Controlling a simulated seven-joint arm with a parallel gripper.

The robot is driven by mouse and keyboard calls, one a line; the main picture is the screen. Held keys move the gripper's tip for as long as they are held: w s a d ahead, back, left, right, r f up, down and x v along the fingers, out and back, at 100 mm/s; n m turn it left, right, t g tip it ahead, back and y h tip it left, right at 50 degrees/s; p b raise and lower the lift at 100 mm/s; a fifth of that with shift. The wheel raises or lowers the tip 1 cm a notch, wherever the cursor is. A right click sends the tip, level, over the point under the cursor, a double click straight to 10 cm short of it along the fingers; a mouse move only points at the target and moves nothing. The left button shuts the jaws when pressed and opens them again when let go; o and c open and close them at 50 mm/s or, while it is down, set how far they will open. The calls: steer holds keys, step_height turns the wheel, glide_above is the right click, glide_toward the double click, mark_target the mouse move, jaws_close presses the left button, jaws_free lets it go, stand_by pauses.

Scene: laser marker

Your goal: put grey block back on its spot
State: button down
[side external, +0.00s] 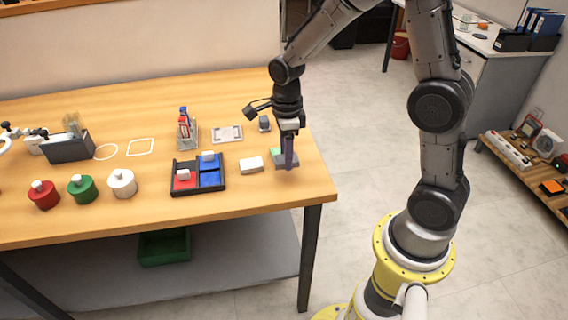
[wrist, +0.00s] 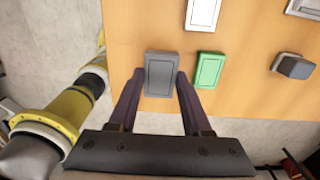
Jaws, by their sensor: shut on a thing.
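The grey block (wrist: 161,74) is a flat rectangle with a recessed-looking top outline. In the wrist view it sits between the two fingertips of my gripper (wrist: 161,78), near the table's edge. In the side view my gripper (side external: 288,163) points down over the right end of the table, shut on the grey block (side external: 281,165), which is partly hidden by the fingers. I cannot tell whether the block touches the table. A green block (wrist: 209,70) lies just right of it in the wrist view, and a white block (wrist: 203,14) lies farther up.
A black tray (side external: 174,187) with red and blue sections stands left of the white block. A grey frame (side external: 227,133), a dark grey object (side external: 264,123) and a marker holder (side external: 187,131) stand behind. Red (side external: 43,195), green (side external: 82,188) and white (side external: 122,183) containers stand left.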

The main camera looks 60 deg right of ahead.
steer(key=shift+w+f, duration=0.15)
steer(key=shift+f, duration=0.05)
steer(key=shift+w+f, duration=0.2)
steer(key=shift+f, duration=1.5)
steer(key=shift+f, duration=0.15)
steer(key=shift+c, duration=1.7)
jaws_free()
